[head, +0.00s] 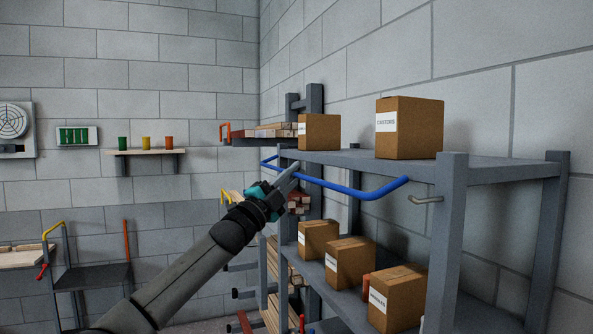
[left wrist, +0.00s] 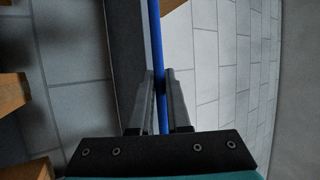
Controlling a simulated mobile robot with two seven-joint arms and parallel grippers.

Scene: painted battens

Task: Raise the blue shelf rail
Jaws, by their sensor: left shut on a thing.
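The blue shelf rail (head: 338,186) is a bent bar along the front of the upper shelf of a grey rack. Its right end bends up near a small metal peg (head: 426,199) on the front post. My left gripper (head: 289,178) reaches the rail near its left part, with its fingers shut around the bar. In the left wrist view the rail (left wrist: 155,40) runs between the two fingers of my left gripper (left wrist: 161,85). The fingers hide a short part of the rail. My right gripper is in neither view.
The grey rack's upper shelf (head: 490,170) bears a large box (head: 409,128) and a smaller box (head: 319,132). Several boxes, one of them a carton (head: 397,297), stand on the lower shelf. A grey cart (head: 90,276) stands at the left.

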